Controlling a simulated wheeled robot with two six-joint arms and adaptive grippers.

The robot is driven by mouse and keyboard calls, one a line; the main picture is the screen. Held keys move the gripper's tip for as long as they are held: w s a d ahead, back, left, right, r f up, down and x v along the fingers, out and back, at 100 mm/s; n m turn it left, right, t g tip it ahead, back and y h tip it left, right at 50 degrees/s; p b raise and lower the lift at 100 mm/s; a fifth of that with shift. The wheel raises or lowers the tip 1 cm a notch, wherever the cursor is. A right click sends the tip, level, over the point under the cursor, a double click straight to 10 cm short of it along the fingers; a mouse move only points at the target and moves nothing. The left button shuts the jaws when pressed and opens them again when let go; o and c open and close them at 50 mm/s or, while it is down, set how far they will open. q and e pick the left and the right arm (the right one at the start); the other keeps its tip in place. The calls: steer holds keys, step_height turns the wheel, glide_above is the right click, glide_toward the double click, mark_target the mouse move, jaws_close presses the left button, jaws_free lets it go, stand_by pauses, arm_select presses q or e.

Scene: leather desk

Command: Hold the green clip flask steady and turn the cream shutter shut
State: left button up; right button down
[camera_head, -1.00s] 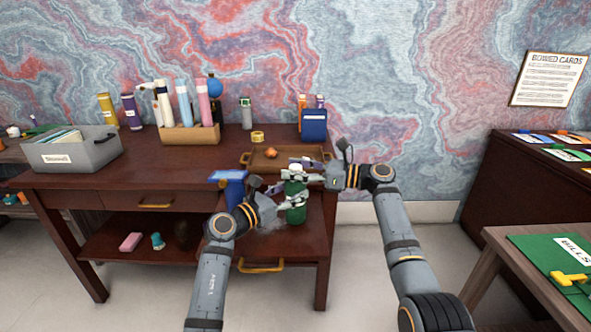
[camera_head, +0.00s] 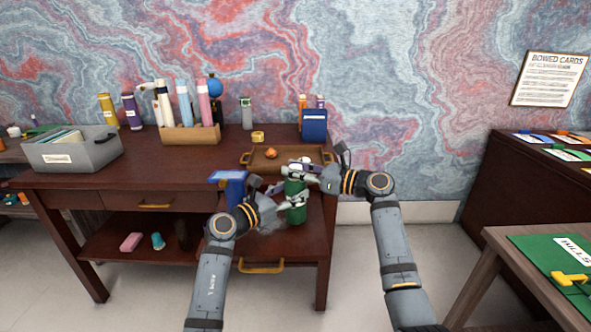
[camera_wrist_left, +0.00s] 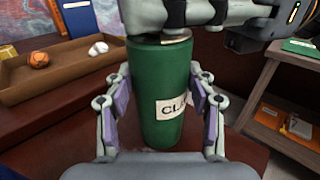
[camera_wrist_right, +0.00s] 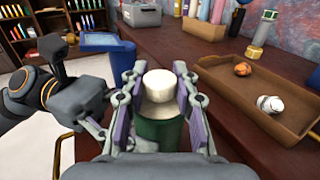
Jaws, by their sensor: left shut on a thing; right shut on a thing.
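The green clip flask (camera_head: 296,213) is upright at the desk's front right, with a pale label reading "CLA..." in the left wrist view (camera_wrist_left: 163,125). My left gripper (camera_head: 283,207) is shut around its body from the left, one finger on each side. My right gripper (camera_head: 304,170) is above it, shut on the cream shutter (camera_wrist_right: 160,84) at its top. In the right wrist view the purple finger pads flank this round cream piece. The right fingers hide most of the flask's top in the left wrist view. I cannot tell how far the shutter is turned.
A brown tray (camera_head: 250,163) with an orange ball (camera_head: 270,153) and a small white item (camera_wrist_left: 98,48) is just behind the flask. A blue box-like item (camera_head: 229,178) is left of my left gripper. A dark blue case (camera_head: 314,125) stands at the back right.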

steer(key=shift+f+m+t+h, duration=0.1)
steer(key=shift+m+t+h, duration=1.55)
steer(key=shift+t, duration=0.55)
steer(key=shift+m, duration=0.25)
steer(key=c, duration=1)
jaws_free()
steer(key=v, duration=1.2)
steer(key=shift+s, duration=0.1)
